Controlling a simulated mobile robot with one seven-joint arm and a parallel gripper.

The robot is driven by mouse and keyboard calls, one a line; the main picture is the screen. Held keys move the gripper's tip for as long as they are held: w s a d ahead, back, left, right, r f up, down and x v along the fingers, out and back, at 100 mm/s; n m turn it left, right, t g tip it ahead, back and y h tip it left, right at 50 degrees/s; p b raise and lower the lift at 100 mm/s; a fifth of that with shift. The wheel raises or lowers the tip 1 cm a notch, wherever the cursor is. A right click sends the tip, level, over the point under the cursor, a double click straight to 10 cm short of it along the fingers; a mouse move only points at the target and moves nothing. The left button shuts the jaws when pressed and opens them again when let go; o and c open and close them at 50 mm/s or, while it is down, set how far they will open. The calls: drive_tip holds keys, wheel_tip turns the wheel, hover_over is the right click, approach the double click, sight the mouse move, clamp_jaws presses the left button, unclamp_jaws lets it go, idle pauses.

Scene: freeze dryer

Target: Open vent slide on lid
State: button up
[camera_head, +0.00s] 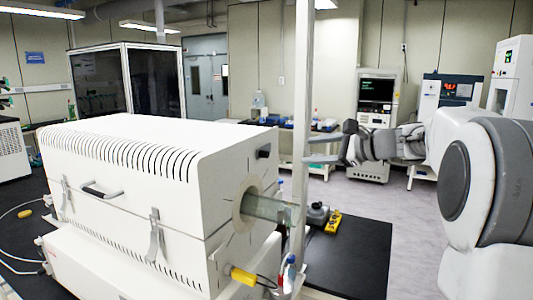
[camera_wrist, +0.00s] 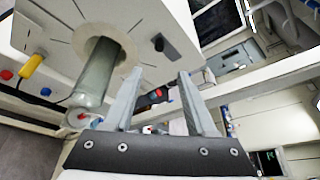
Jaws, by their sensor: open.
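A white furnace-like box (camera_head: 140,180) with a slotted lid (camera_head: 150,133) fills the left of the head view. A small dark knob or slide (camera_head: 264,152) sits high on its right end face, above and right of a round collar with a glass tube (camera_head: 268,209). In the wrist view the dark slide (camera_wrist: 162,46) shows on the white face, just beyond the fingertips, with the glass tube (camera_wrist: 95,75) to its left. My gripper (camera_head: 308,148) is open and empty, right of the slide and apart from it. Its two fingers also show in the wrist view (camera_wrist: 160,72). The slide's exact position is too small to tell.
A pale upright post (camera_head: 301,100) stands close to my fingertips in the head view. Below are a yellow-handled cable plug (camera_head: 243,276), a dark mat (camera_head: 350,255) and a yellow device (camera_head: 333,221). Two latches hang on the box's front, with a black handle (camera_head: 100,192).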

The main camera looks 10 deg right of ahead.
sight(268, 155)
drive_tip(key=p+x, duration=0.3)
drive_tip(key=x, duration=1.2)
drive_tip(key=shift+w, duration=0.2)
drive_tip(key=shift+c, duration=0.2)
clamp_jaws()
drive_tip(key=shift+f, duration=0.1)
idle(0.4)
